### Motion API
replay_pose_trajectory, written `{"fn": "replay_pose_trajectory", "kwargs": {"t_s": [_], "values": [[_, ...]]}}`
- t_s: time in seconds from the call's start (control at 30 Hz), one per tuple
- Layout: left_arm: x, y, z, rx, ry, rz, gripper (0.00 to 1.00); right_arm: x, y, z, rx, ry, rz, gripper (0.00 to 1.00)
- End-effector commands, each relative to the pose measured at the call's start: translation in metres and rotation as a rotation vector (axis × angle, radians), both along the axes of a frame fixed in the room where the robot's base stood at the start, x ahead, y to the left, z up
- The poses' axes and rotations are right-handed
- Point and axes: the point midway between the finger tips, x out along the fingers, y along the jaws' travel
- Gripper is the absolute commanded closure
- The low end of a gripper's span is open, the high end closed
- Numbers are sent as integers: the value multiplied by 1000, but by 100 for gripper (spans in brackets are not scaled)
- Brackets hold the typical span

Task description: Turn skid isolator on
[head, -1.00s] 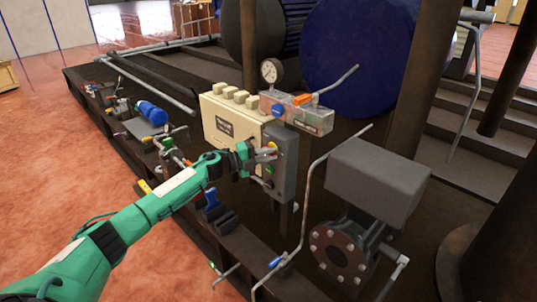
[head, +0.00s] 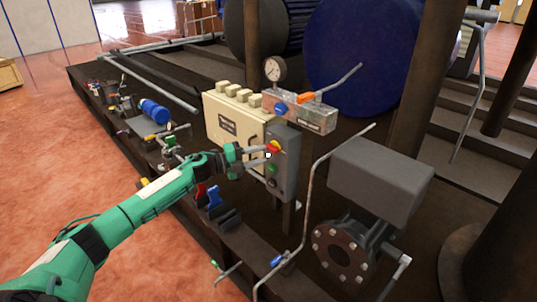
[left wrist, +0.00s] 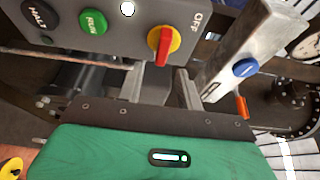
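The skid isolator is a red rotary handle on a yellow disc (head: 274,147), near the top of the grey control box (head: 288,165). In the left wrist view the red handle (left wrist: 164,46) runs roughly up and down the picture, and an "OFF" label is beside the disc. My left gripper (head: 268,154) is in front of the box face close to the isolator. Its two fingers are spread apart with nothing seen between them. In the left wrist view the fingers (left wrist: 165,75) are just below the handle; contact cannot be told. My right gripper is not in view.
A green RUN button (left wrist: 93,22) and a black HALT button (left wrist: 40,16) share the box face. A cream cabinet (head: 232,125) adjoins it. A gauge (head: 274,69) and a metal block with a blue knob (head: 281,109) stand above. A bent pipe (head: 308,190) rises to the right.

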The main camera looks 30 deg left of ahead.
Motion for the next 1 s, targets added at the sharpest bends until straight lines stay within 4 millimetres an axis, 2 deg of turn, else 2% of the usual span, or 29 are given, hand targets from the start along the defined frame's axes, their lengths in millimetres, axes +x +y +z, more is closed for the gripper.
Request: {"fn": "replay_pose_trajectory", "kwargs": {"t_s": [0.2, 0.4, 0.63, 1.0], "values": [[-34, 30, -3, 2, 4, 1, 64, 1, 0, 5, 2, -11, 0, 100], [-56, 49, -2, 1, 3, 0, 64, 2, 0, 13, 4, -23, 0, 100], [-67, 59, -1, 1, 1, 0, 64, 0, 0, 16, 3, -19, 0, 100], [-67, 60, 0, 0, 0, -1, 64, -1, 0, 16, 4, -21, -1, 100]]}}
